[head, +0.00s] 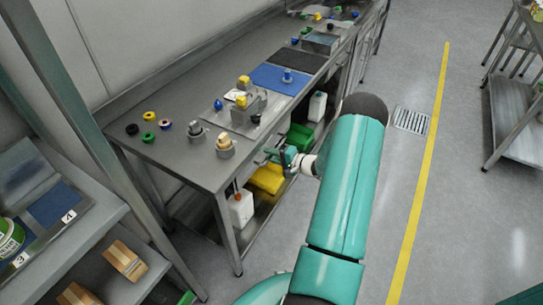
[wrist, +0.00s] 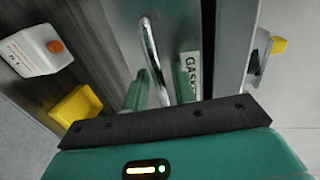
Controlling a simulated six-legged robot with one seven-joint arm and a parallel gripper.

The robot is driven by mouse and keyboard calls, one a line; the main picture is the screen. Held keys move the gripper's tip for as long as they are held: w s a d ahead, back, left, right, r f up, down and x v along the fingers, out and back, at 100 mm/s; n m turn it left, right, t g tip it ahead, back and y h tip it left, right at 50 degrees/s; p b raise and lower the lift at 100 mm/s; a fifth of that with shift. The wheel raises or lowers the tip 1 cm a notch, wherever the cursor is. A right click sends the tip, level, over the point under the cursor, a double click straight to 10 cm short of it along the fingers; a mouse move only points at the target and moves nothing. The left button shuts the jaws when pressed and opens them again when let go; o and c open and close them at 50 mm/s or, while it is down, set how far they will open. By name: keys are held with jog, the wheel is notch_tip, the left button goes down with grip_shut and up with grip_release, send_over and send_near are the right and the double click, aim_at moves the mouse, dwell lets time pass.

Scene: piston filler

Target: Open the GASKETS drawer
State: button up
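The GASKETS drawer shows in the wrist view as a grey metal front with a white label (wrist: 190,68), of which only the first letters are visible. Its curved metal bar handle (wrist: 153,55) runs down toward my gripper. My gripper (wrist: 165,88) has its two teal fingers apart, one on each side of the handle's lower end. I cannot tell whether they touch it. In the head view my gripper (head: 282,158) is at the front edge of the steel bench (head: 175,167). My arm hides part of the bench front there. The drawer looks shut, though its edges are partly hidden.
Under the bench stand a white jug (head: 240,208), a yellow bin (head: 268,178) and a green bin (head: 299,137). Filler parts and a blue mat (head: 268,78) are on top. A shelf (head: 85,262) is at the left. The floor right of my arm is clear.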

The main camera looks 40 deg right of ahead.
grip_shut()
jog(key=shift+s, duration=0.1)
jog(key=f+v, duration=0.2)
jog(key=v, duration=0.9)
jog(key=s+f+v, duration=0.1)
jog(key=f+v, duration=0.2)
jog(key=v, duration=0.9)
jog(key=shift+d+r, duration=0.1)
grip_release()
jog(key=v, duration=1.4)
